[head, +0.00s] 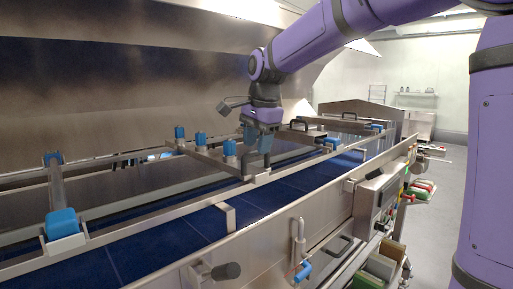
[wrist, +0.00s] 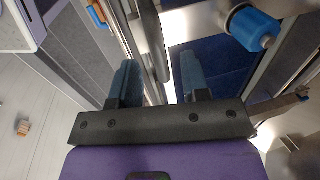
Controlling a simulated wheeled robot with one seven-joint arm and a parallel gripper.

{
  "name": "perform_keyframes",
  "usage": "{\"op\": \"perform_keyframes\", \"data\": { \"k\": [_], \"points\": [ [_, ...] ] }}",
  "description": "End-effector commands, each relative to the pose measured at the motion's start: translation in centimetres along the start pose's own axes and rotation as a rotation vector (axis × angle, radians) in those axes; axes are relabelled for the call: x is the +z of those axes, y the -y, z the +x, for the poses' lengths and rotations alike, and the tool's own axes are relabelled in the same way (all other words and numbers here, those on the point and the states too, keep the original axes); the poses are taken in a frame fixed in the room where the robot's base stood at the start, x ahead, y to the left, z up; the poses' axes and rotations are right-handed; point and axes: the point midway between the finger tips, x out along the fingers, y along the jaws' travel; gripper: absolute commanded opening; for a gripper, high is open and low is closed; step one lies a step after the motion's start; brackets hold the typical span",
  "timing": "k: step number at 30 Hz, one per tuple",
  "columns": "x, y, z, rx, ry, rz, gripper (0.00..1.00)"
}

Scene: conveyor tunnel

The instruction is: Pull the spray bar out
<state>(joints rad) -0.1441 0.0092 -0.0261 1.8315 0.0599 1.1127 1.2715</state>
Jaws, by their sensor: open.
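A metal spray bar (head: 210,160) with several blue nozzles lies across the conveyor in the head view. A blue nozzle (wrist: 250,27) and part of the metal bar (wrist: 200,18) show at the top of the wrist view. My gripper (head: 257,150) points down over the bar's near end. In the wrist view, its blue-grey fingers (wrist: 158,72) are apart. A dark, narrow handle-like piece (wrist: 161,50) shows between them; I cannot tell whether either finger touches it. The gripper hides part of the bar's near end in the head view.
The blue conveyor belt (head: 190,232) runs between metal side rails. Another crossbar with a black handle (head: 300,123) stands farther along; a blue-ended arm (head: 62,222) is at left. A control box (head: 378,196) and bins (head: 382,262) line the near side.

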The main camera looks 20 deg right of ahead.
Motion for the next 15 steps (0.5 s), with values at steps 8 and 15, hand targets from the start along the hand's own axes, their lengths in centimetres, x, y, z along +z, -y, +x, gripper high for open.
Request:
{"op": "perform_keyframes", "data": {
  "k": [8, 15],
  "points": [
    [0.0, 0.0, 1.6, 0.0, 0.0, 0.0, 0.42],
    [0.0, 0.0, 1.6, 0.0, 0.0, 0.0, 0.4]
  ]
}}
